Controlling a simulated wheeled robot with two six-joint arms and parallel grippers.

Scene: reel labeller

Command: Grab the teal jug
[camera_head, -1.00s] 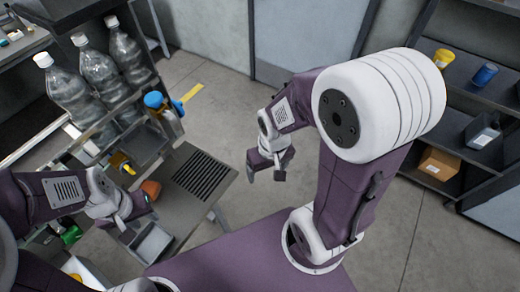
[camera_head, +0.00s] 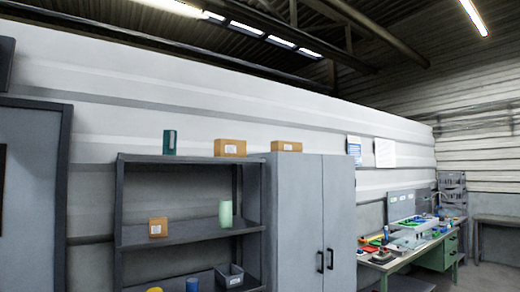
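The shelves hold a cardboard box (camera_head: 158,227), a pale green cylinder (camera_head: 225,213), a blue cup (camera_head: 192,285) and a grey bin (camera_head: 230,276). Another box (camera_head: 230,148) is on top, right of the jug. A closed grey cabinet (camera_head: 312,215) adjoins; a cluttered workbench (camera_head: 405,262) stands further right.

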